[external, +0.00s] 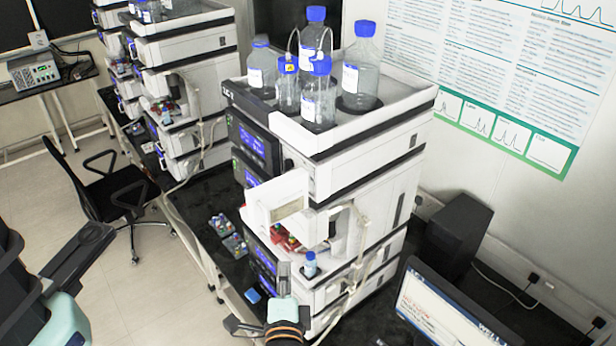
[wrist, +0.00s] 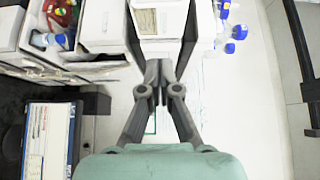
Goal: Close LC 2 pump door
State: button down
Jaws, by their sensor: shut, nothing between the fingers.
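The near column stack (external: 365,160) has a white door panel (external: 268,200) swung out from its front. An open bay with coloured items (external: 285,238) shows below the panel. In the wrist view my fingers (wrist: 161,68) are together and empty. A white panel with a cream label (wrist: 147,20) shows just beyond the fingertips; contact cannot be told.
Bottles (external: 318,65) stand on top of the near stack, and a small blue-capped bottle (external: 310,264) stands beside my gripper. A monitor (external: 445,305) is at lower right. Vial trays (external: 230,235) lie on the black bench. A second stack (external: 180,80) and a chair (external: 110,190) are left.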

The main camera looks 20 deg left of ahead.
jog(key=s+a+p+x, duration=0.1)
jog(key=a+p+x, duration=0.1)
jog(key=x, duration=0.9)
jog(key=shift+w+a, duration=0.15)
jog(key=shift+a, duration=0.2)
